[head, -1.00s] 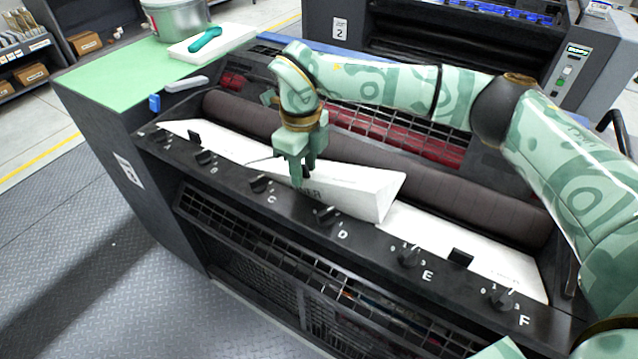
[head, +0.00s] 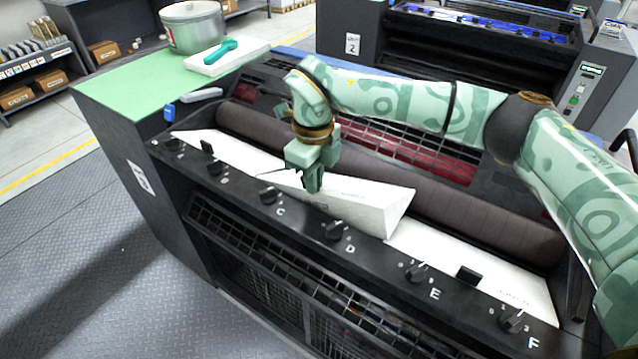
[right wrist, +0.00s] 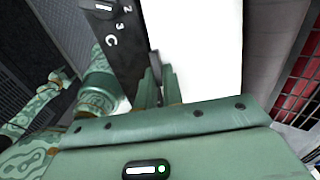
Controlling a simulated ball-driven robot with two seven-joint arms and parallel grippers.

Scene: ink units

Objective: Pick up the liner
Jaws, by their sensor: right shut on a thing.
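The white liner (head: 378,205) is a folded, wedge-shaped sheet near the middle of the black ink unit, in front of the dark roller. Its right end stands up as a pale triangular face. My right gripper (head: 313,184) comes down from above at the liner's left part, with its fingers shut on the sheet. In the right wrist view the fingers (right wrist: 158,85) are at the edge of the bright white liner (right wrist: 205,50), beside the knob panel marked C. The exact contact is partly hidden.
Other white sheets lie at the left (head: 225,150) and right (head: 480,268) of the trough. A row of black knobs (head: 333,230) runs along the front rail. The dark roller (head: 450,208) lies behind.

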